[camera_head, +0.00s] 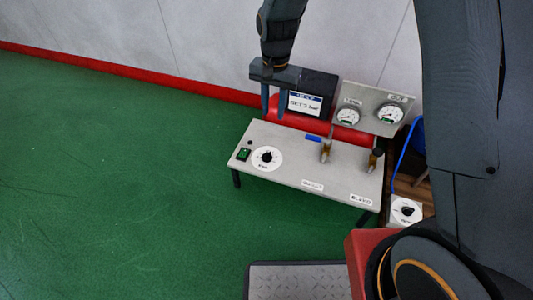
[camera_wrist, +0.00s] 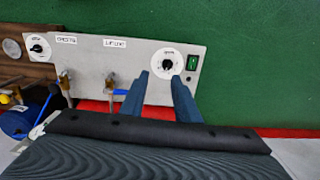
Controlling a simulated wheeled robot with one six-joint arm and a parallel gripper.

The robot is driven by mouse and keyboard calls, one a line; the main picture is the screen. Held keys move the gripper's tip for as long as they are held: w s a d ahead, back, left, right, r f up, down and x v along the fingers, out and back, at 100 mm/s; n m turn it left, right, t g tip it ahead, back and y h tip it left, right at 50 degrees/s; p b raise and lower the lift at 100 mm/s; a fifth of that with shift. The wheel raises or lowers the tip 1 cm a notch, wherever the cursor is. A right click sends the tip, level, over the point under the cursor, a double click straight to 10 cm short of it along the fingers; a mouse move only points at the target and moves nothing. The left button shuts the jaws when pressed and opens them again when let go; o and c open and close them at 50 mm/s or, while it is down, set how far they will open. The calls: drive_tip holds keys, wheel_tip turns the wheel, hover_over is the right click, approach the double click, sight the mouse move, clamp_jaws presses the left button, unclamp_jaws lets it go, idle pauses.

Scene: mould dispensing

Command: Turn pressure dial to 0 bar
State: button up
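A round white dial (camera_head: 266,158) with a black knob sits at the left end of the grey panel in the head view. It also shows in the wrist view, just beyond my fingertips, with the knob (camera_wrist: 167,64) nearly in line with the gap. The scale is too small to read. My gripper (camera_head: 273,114) is open and empty, with two blue fingers pointing down. It hangs above the panel's back edge, apart from the dial. In the wrist view my gripper (camera_wrist: 160,79) shows a clear gap between its fingers.
A green switch (camera_head: 243,154) sits left of the dial. A display (camera_head: 305,103), two gauges (camera_head: 390,114) and a red tank (camera_head: 287,116) stand behind the panel (camera_head: 290,168). Two brass valves (camera_head: 326,150) are on the right. A second dial (camera_head: 405,210) is beyond the panel's right end.

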sight(266, 154)
drive_tip(key=w+f+m+b, duration=0.1)
drive_tip(key=w+f, duration=0.1)
drive_tip(key=f, duration=0.5)
drive_tip(key=w+a+f+m, duration=0.1)
drive_tip(key=w+f, duration=0.1)
drive_tip(key=f, duration=0.5)
drive_tip(key=w+a+f+m+b, duration=0.1)
drive_tip(key=w+f, duration=0.1)
drive_tip(key=f, duration=0.5)
drive_tip(key=shift+w+a+m+b, duration=0.1)
drive_tip(key=shift+m+b, duration=0.2)
wheel_tip(266, 154, down, 8)
drive_tip(key=shift+r+b, duration=0.1)
drive_tip(key=shift+b, duration=0.95)
clamp_jaws()
